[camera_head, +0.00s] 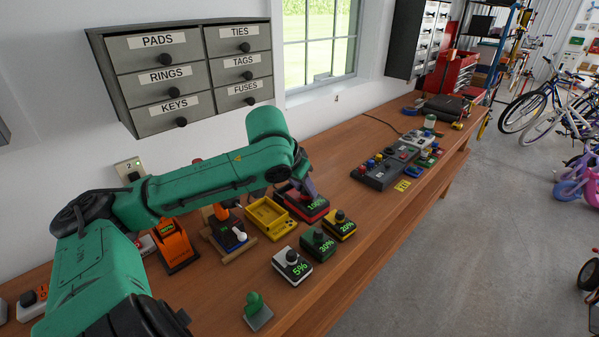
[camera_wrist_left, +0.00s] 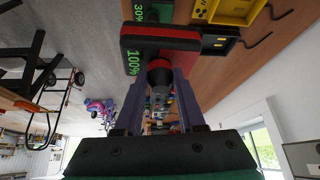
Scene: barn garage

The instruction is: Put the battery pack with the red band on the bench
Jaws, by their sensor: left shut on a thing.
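The battery pack with the red band (camera_head: 301,207) is dark with a black knob and a green "100%" readout. It also shows large in the left wrist view (camera_wrist_left: 175,38). My left gripper (camera_head: 308,190) is shut on its knob; the two fingers (camera_wrist_left: 158,95) stand on either side of it in the left wrist view. The pack is over the wooden bench (camera_head: 330,275), beside the yellow tray (camera_head: 270,217). I cannot tell whether its underside touches the bench. My right gripper is not in view.
White "5%" (camera_head: 292,266), green "30%" (camera_head: 318,245) and yellow "20%" (camera_head: 341,226) packs stand close in front. An orange device (camera_head: 175,246) is to the left. A grey control box (camera_head: 385,170) lies farther right. Bare bench lies along the front edge.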

